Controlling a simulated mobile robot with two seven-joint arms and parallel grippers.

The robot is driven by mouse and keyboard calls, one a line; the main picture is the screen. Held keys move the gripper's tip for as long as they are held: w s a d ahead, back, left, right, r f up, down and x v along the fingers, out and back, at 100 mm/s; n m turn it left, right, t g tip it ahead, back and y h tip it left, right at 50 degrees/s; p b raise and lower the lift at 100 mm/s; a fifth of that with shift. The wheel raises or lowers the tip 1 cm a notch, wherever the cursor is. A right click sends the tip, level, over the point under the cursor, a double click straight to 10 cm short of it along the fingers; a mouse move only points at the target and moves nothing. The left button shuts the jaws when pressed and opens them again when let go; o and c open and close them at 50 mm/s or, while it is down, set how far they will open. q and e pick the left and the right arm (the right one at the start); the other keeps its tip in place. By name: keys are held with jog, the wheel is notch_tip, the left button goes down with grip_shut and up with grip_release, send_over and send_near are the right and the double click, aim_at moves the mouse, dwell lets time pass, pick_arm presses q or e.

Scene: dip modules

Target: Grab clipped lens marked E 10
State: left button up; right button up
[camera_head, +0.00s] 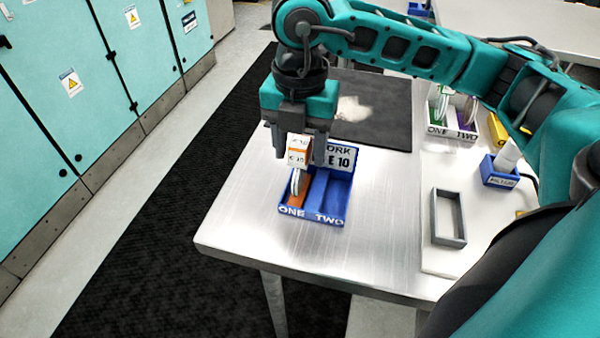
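The clipped lens is a pale disc (296,183) with an orange-and-white clip block marked E 10 (298,150) on top. It stands upright in compartment ONE of the blue tray (331,218), whose back sign reads "ORK" and "E 10". Compartment TWO looks empty. My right gripper (301,139) points down directly over the clip, its fingers at the clip's level. The fingertips are partly hidden by the clip, so I cannot tell whether they are closed on it. My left gripper is not in view.
A dark mat (375,110) lies behind the tray. To the right are a second ONE/TWO tray (450,133) with green and purple clips, a blue filter box (499,180), and a grey open frame (448,217). Bare table lies in front and right of the blue tray.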

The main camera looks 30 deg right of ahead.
grip_shut()
dwell(0.5)
